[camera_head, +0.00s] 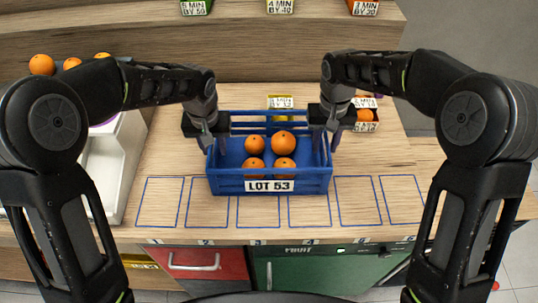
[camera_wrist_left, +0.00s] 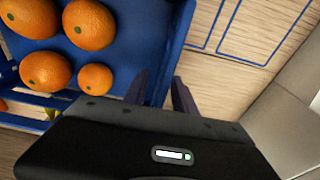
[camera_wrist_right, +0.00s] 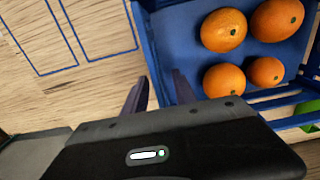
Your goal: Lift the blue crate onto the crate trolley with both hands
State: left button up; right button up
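The blue crate (camera_head: 215,187) stands upright on the wooden counter, marked LOT 53, with several oranges (camera_head: 283,142) inside. My left gripper (camera_head: 214,138) is at its left side wall and my right gripper (camera_head: 325,138) at its right side wall, both pointing down. In the left wrist view the two fingers (camera_wrist_left: 160,90) are apart, with the crate wall (camera_wrist_left: 172,50) between them. In the right wrist view the fingers (camera_wrist_right: 160,88) also stand apart around the wall (camera_wrist_right: 150,45). Firm contact cannot be made out. I cannot make out a crate trolley.
Blue outlined slots (camera_head: 160,203) line the counter's front. A white bin (camera_head: 128,150) is at the left, near oranges (camera_head: 41,64). A small labelled box (camera_head: 366,121) of oranges stands behind my right gripper. A raised shelf (camera_head: 240,33) runs along the back. Red (camera_head: 190,275) and green (camera_head: 330,275) fronts are below.

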pick_arm(q)
jog(key=shift+f, duration=0.1)
jog(key=shift+c, duration=0.4)
pick_arm(e)
jog(key=shift+f, duration=0.1)
jog(key=shift+c, duration=0.4)
pick_arm(q)
grip_shut()
pick_arm(e)
grip_shut()
